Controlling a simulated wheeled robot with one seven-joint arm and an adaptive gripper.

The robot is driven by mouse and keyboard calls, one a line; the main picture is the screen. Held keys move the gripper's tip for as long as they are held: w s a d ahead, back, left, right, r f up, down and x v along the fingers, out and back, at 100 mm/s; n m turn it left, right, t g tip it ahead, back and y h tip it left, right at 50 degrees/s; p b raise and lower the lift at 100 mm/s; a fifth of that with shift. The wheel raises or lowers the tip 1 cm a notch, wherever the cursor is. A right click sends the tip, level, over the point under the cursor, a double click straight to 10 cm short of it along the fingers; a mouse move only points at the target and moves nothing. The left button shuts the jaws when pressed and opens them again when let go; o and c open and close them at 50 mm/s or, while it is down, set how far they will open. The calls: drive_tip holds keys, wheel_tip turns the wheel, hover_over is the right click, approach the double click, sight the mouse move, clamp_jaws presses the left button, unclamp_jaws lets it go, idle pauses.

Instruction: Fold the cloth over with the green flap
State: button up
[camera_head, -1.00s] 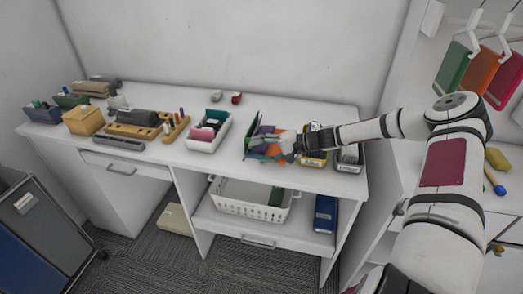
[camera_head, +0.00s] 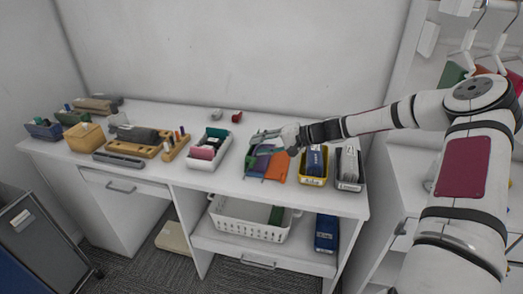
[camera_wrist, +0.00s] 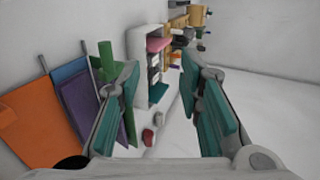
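The cloth (camera_head: 277,168) lies on the white worktop in the head view, with orange, purple-blue and green parts side by side. Its green flap (camera_head: 250,160) is at the left end. In the wrist view the orange part (camera_wrist: 38,125), a blue strip (camera_wrist: 70,72), a purple part (camera_wrist: 82,105) and a green part (camera_wrist: 106,58) show at the left, partly behind a finger. My gripper (camera_head: 256,137) is just behind the cloth's far edge, pointing left. Its fingers are spread in the wrist view (camera_wrist: 160,100), with no cloth between them.
A white bin (camera_head: 211,151) with pink and green contents stands left of the cloth. A yellow bin (camera_head: 313,170) and a grey bin (camera_head: 349,172) stand to its right. A small red object (camera_head: 236,117) lies behind. Bare worktop lies between the white bin and the cloth.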

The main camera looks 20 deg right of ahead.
drive_tip(key=shift+r+n, duration=0.1)
drive_tip(key=shift+n, duration=0.2)
drive_tip(key=c, duration=0.7)
drive_tip(key=n, duration=0.4)
drive_tip(key=shift+s+r+g+b, duration=0.1)
drive_tip(key=shift+r+g+b, duration=0.2)
drive_tip(key=shift+r+b, duration=0.05)
clamp_jaws()
drive_tip(key=n+h, duration=0.2)
drive_tip(key=n, duration=1.1)
hover_over(251, 161)
drive_tip(key=w+a, duration=0.2)
drive_tip(key=a, duration=0.1)
wheel_tip(251, 161, down, 3)
drive_tip(key=shift+g, duration=0.3)
drive_tip(key=shift+s+d+f+p, duration=0.15)
drive_tip(key=shift+s+d+f, duration=0.4)
drive_tip(key=shift+d+f, duration=0.15)
drive_tip(key=shift+s+d+f+p, duration=0.15)
drive_tip(key=shift+s+d+f, duration=0.45)
drive_tip(key=shift+d, duration=0.2)
